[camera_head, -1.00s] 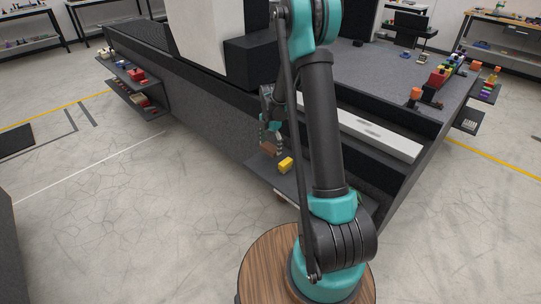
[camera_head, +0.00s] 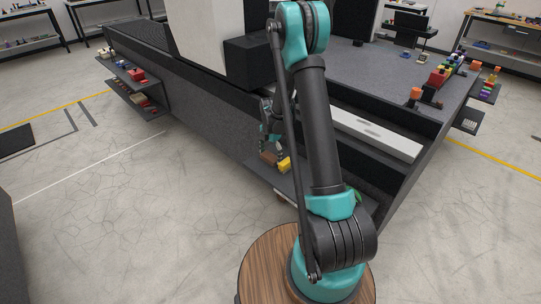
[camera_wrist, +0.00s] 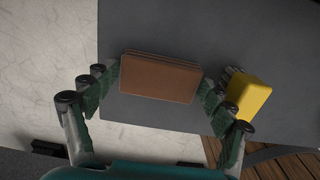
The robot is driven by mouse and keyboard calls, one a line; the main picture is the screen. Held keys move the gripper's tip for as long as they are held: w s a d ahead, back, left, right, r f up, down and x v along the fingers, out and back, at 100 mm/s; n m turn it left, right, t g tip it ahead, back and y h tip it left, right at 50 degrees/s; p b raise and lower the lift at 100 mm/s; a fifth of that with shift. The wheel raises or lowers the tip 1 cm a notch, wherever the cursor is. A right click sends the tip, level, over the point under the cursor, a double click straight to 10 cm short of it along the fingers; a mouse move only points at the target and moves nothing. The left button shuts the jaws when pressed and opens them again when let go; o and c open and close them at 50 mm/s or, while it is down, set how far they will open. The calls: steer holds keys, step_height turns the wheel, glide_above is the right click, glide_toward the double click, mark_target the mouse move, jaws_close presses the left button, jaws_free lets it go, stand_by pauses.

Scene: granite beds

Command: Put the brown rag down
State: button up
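The brown rag (camera_wrist: 160,78) is a flat, folded rectangle between the two fingers of my gripper (camera_wrist: 160,80) in the wrist view. The fingertips meet its left and right ends, so the gripper looks shut on it. In the head view the rag (camera_head: 268,158) shows small below my gripper (camera_head: 271,147), over the grey side shelf (camera_head: 259,169). I cannot tell whether its underside touches the shelf. My arm hides part of the shelf in the head view.
A yellow block (camera_wrist: 249,99) is close to the right finger; it also shows in the head view (camera_head: 284,164). Bare shelf surface (camera_wrist: 200,35) lies beyond the rag. The granite bed (camera_head: 215,125) rises behind the shelf. Pale floor (camera_head: 120,200) is open at left.

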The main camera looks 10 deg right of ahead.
mark_target(270, 156)
steer(key=shift+o, duration=0.9)
step_height(270, 156, up, 11)
steer(key=s+d+r+m, duration=0.1)
steer(key=s+r+m, duration=0.4)
steer(key=s, duration=0.1)
steer(key=s+d+m+t, duration=0.3)
steer(key=s+m+t, duration=0.1)
steer(key=s+m, duration=1.6)
steer(key=s, duration=0.4)
steer(key=shift+s, duration=0.25)
